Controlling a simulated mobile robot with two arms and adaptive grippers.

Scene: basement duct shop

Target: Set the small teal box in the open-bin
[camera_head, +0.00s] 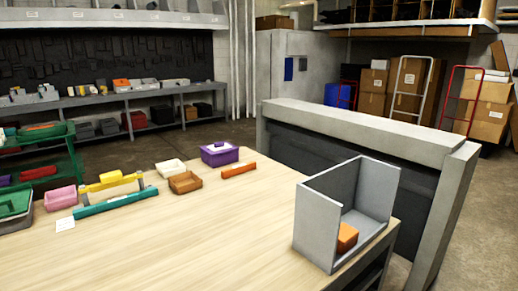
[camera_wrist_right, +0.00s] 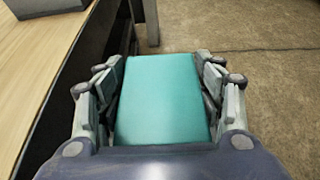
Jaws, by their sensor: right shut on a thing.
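The small teal box (camera_wrist_right: 162,108) fills the space between the fingers of my right gripper (camera_wrist_right: 160,67) in the right wrist view. The fingers are shut on its two sides, and it is held beside the table edge, above the floor. The grey open-bin (camera_head: 318,226) stands at the right end of the table in the head view, its top and one side open. A small orange block (camera_head: 347,237) lies inside it. Neither gripper nor the teal box shows in the head view.
The wooden table (camera_head: 200,245) is clear in front and left of the bin. Along its back are an orange bar (camera_head: 238,170), a purple box (camera_head: 220,154), a brown tray (camera_head: 185,182) and a teal bar (camera_head: 115,203). A grey low wall (camera_head: 365,128) stands behind the bin.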

